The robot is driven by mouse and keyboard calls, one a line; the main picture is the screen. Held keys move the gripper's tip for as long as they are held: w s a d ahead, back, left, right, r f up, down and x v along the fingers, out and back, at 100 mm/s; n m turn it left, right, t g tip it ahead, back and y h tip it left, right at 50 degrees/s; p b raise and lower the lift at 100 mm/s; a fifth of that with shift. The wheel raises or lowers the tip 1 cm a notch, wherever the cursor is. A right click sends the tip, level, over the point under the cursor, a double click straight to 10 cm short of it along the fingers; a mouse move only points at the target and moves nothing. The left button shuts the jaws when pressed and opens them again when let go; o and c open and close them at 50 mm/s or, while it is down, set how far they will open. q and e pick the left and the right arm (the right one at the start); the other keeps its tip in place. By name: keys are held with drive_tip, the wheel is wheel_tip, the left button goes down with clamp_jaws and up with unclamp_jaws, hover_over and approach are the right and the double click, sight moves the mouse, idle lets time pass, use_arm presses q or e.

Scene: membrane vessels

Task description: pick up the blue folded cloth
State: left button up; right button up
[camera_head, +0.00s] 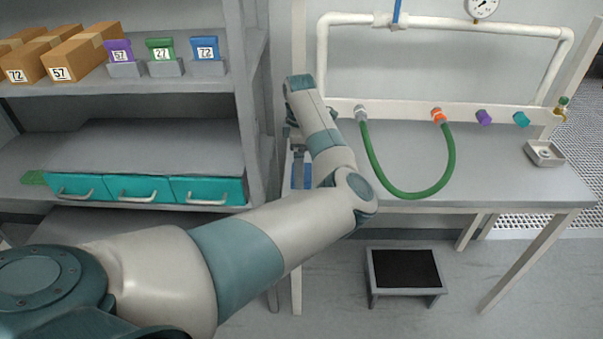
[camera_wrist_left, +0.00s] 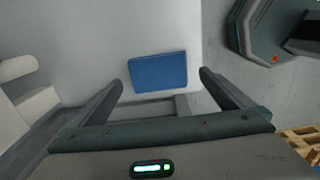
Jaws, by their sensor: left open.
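The blue folded cloth (camera_wrist_left: 158,70) shows as a flat blue rectangle in the left wrist view, on a pale grey surface. My left gripper (camera_wrist_left: 160,79) is open, with one finger to each side of the cloth in that view. I see no contact, and the gap to the cloth cannot be judged. In the head view, a small blue patch (camera_head: 301,172), likely the same cloth, shows below my left wrist at the bench's left end, partly hidden by my arm. My right gripper is in neither view.
The bench (camera_head: 490,180) carries white piping and a green hose (camera_head: 405,194) right of my arm. A shelf (camera_head: 150,150) with teal drawers (camera_head: 140,188), boxes and coloured tagged blocks stands at left. A step stool (camera_head: 404,270) is on the floor.

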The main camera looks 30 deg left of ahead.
use_arm(q)
drive_tip(key=shift+f, duration=1.15)
drive_tip(key=c, duration=1.1)
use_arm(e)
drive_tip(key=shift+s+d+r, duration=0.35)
